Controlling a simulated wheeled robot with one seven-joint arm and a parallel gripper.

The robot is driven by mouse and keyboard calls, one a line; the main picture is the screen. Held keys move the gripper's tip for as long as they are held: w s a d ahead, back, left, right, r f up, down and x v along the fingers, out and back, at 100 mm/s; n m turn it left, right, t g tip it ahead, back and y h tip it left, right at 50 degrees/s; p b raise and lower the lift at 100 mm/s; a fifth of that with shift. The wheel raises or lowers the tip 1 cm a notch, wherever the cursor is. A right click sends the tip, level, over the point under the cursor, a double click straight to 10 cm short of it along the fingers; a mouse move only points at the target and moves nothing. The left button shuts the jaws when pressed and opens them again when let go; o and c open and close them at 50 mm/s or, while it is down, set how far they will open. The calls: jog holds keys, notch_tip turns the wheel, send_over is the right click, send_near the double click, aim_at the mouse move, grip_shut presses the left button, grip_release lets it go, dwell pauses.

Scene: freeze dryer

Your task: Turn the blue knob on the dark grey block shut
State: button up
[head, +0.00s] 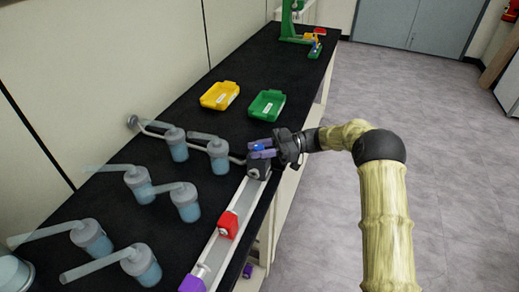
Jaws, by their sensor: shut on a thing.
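The dark grey block (257,170) sits at the far end of the pale rail, near the bench's right edge. The small blue knob (257,147) is on top of the block and shows between my fingers. My gripper (261,149) reaches in from the right, with one finger on the far side of the knob and one on the near side. It is shut on the knob. The fingers hide part of the knob and of the block's top, so I cannot tell the knob's exact angle.
A red block (228,225) and a purple block (192,284) sit along the pale rail (213,251). Several clear flasks (185,205) with bluish contents stand to the left. A yellow tray (221,95) and a green tray (267,104) lie behind. Open floor lies to the right.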

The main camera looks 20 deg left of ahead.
jog(key=o, duration=0.9)
jog(key=shift+a, duration=0.1)
jog(key=shift+o, duration=0.2)
jog(key=b+v, duration=0.2)
jog(key=v, duration=1.5)
jog(key=shift+w, duration=0.1)
